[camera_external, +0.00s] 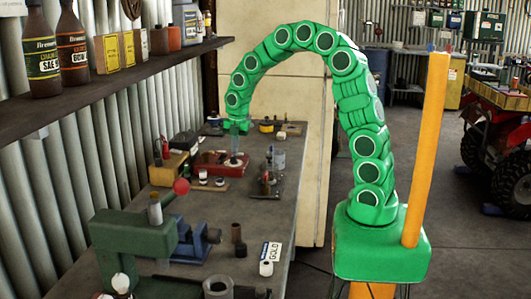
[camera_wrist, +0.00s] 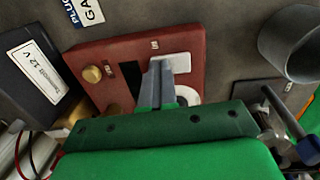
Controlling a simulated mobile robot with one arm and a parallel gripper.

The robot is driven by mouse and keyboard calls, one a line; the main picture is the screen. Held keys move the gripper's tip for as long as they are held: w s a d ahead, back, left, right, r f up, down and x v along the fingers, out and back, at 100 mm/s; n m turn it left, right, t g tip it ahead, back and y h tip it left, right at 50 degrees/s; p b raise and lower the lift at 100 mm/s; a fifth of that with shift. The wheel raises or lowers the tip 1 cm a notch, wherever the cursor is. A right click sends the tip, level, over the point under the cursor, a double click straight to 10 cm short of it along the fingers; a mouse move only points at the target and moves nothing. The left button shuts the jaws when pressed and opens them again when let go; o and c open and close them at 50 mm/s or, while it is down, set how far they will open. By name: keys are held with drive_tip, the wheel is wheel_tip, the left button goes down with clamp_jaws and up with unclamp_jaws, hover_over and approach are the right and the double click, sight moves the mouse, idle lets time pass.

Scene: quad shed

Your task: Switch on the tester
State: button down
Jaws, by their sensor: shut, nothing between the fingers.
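A red box (camera_wrist: 120,52), which looks like the tester, lies on the bench in the wrist view. It has a brass knob (camera_wrist: 92,74), a dark slot beside the knob and a pale plate (camera_wrist: 177,62) on its top. My gripper (camera_wrist: 157,68) is shut and empty, its fingers over the box beside the pale plate. I cannot tell whether the fingertips touch it. The fingers hide part of the plate and a round white part below. In the external view the red box (camera_external: 208,163) is mid-bench, with my gripper (camera_external: 235,157) at it.
A dark box labelled 12 V (camera_wrist: 33,75) stands left of the red box, and a grey metal cup (camera_wrist: 290,45) stands to its right. A label (camera_wrist: 84,10) lies behind. In the external view, a green machine (camera_external: 125,245) with a red knob stands on the near bench.

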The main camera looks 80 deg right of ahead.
drive_tip(key=shift+s, duration=0.8)
drive_tip(key=shift+r, duration=0.15)
wheel_tip(320, 180, up, 14)
drive_tip(key=s, duration=0.2)
drive_tip(key=shift+f, duration=0.2)
drive_tip(key=shift+w, duration=0.15)
drive_tip(key=shift+w+t, duration=0.3)
drive_tip(key=shift+w, duration=0.25)
drive_tip(key=f, duration=0.4)
drive_tip(key=w+f, duration=0.1)
drive_tip(key=f, duration=0.4)
drive_tip(key=w+f, duration=0.1)
drive_tip(key=f, duration=0.3)
drive_tip(key=shift+f, duration=0.4)
